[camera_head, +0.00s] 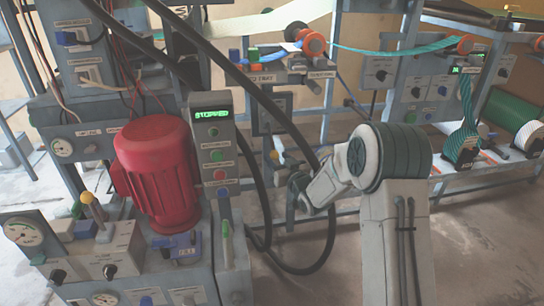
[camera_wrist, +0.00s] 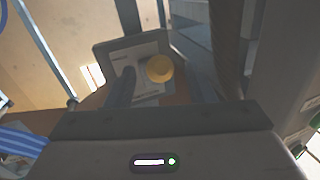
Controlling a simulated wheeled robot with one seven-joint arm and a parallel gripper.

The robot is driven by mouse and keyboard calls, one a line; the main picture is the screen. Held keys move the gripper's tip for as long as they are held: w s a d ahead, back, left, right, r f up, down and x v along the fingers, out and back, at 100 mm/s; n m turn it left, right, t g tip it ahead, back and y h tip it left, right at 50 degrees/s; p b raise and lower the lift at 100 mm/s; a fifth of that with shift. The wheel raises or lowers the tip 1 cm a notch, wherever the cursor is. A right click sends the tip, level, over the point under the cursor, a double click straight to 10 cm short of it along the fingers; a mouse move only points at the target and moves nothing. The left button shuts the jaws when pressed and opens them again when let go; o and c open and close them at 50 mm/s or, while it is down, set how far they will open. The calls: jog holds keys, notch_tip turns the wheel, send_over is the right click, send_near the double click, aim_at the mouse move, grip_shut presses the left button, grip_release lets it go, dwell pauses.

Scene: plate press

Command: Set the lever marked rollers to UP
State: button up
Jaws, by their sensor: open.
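A small lever with a yellow ball knob (camera_wrist: 160,68) stands on a grey plate with a pale label (camera_wrist: 118,57) in the wrist view. The label is too small to read, so I cannot tell whether this is the rollers lever or which way it is set. A yellowish knob (camera_head: 274,154) shows on the upright panel left of my gripper in the head view. My gripper (camera_head: 293,195) is open and empty, low in front of that panel. In the wrist view the knob appears ahead of it, with no visible contact.
Black hoses (camera_head: 318,262) loop down beside and below my gripper. A red motor (camera_head: 157,172) and a control post with a green "STOPPED" display (camera_head: 212,113) stand to the left. Another lever with a tan knob (camera_head: 86,198) is at far left. Open floor lies at lower right.

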aim_at(272, 152)
jog(key=shift+b+x, duration=0.5)
jog(key=shift+x, duration=2)
jog(key=shift+d, duration=0.1)
grip_shut()
